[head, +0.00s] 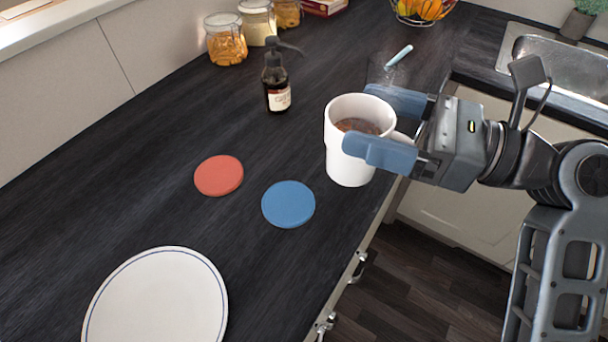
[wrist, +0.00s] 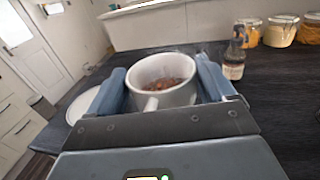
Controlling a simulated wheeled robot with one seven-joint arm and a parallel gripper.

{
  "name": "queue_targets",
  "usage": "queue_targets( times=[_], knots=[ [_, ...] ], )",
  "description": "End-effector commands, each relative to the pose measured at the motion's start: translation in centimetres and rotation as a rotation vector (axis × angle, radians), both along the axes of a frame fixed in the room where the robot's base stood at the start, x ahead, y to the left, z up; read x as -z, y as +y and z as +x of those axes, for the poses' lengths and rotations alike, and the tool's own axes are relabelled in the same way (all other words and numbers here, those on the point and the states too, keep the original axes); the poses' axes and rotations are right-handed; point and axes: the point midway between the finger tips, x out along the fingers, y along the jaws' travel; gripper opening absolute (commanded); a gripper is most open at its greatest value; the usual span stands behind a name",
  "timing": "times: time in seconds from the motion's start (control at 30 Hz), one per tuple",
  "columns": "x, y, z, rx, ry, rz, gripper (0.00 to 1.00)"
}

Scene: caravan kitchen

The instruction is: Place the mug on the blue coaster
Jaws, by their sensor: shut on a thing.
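The white mug (head: 348,168) has brown contents inside. My gripper (head: 384,128) is shut on it, with one blue finger on each side near the rim. In the wrist view the mug (wrist: 163,95) sits between both fingers, its handle toward my palm. The blue coaster (head: 288,204) lies flat on the dark counter, left of and nearer than the mug, and nothing is on it. The mug is apart from the coaster; I cannot tell whether its base is clear of the counter. The coaster is not visible in the wrist view.
A red coaster (head: 218,175) lies left of the blue one. A white plate (head: 158,300) is at the near left. A dark pump bottle (head: 276,88) stands behind, with jars (head: 226,45) farther back. The counter's front edge runs close to the mug's right. A sink (head: 565,65) is at far right.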

Motion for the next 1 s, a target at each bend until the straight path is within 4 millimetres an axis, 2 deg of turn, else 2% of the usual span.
queue_targets(
  times=[0.03,0.3,0.5,0.67,0.9,1.0],
  knots=[
    [0.6,1.1,0.1,-0.005,0.001,0.002,0.34],
    [3.7,6.2,0.8,-0.002,0.001,0.0,0.34],
    [5.1,8.5,1.2,0.0,-0.002,0.001,0.34],
    [5.8,9.0,1.3,0.002,0.0,0.001,0.34],
    [8.8,8.9,1.3,0.002,0.0,0.001,0.34],
    [9.3,8.9,1.3,0.002,-0.001,0.002,0.34]
  ],
)
